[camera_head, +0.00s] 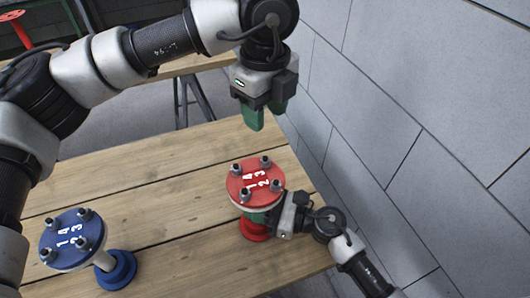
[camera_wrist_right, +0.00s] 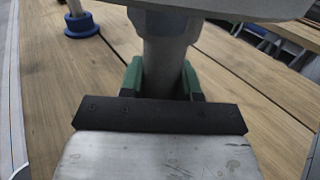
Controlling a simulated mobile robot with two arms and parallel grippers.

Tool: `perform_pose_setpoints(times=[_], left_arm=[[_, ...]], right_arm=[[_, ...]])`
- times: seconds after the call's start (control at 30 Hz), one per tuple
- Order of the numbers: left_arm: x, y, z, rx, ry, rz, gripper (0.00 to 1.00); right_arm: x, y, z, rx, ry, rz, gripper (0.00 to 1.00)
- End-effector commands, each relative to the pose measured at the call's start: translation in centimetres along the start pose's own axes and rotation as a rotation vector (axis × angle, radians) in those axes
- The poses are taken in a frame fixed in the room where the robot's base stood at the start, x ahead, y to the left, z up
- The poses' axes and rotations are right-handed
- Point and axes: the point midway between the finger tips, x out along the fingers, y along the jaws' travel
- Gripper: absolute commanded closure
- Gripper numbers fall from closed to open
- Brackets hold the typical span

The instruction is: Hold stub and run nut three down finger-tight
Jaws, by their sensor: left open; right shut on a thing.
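The red stub's flange (camera_head: 252,182) faces up with white numbers and several nuts on studs around its rim. Nut three (camera_head: 266,161) sits at the far side, by the painted 3. My right gripper (camera_head: 272,216) is shut on the stub's neck below the flange, from the right. In the right wrist view, its green fingers (camera_wrist_right: 161,82) lie on either side of the grey neck (camera_wrist_right: 165,58). My left gripper (camera_head: 265,113) points down above and beyond the flange, with green fingers open and empty. It is apart from nut three.
A blue stub (camera_head: 70,240) with numbered nuts stands on the wooden table (camera_head: 170,190) at the lower left. A grey block wall (camera_head: 400,110) rises close on the right. Another table (camera_head: 190,66) stands behind, with a red part (camera_head: 22,30) at the far left.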

Motion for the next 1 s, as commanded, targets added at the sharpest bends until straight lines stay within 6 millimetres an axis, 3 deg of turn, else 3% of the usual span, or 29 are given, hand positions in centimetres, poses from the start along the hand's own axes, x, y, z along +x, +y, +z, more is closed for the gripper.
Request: perform_pose_setpoints(times=[0.53,0.7,1.0], left_arm=[[9.7,0.1,0.0,0.001,0.002,0.002,0.54],[11.1,0.0,0.0,0.001,0.001,0.001,0.54],[11.4,0.0,0.0,0.002,0.0,0.0,0.54]], right_arm=[[0.0,0.0,0.0,0.001,0.001,0.0,1.0],[0.0,0.0,0.0,0.001,0.001,0.0,1.0],[0.0,0.0,0.0,0.001,0.001,0.0,1.0]])
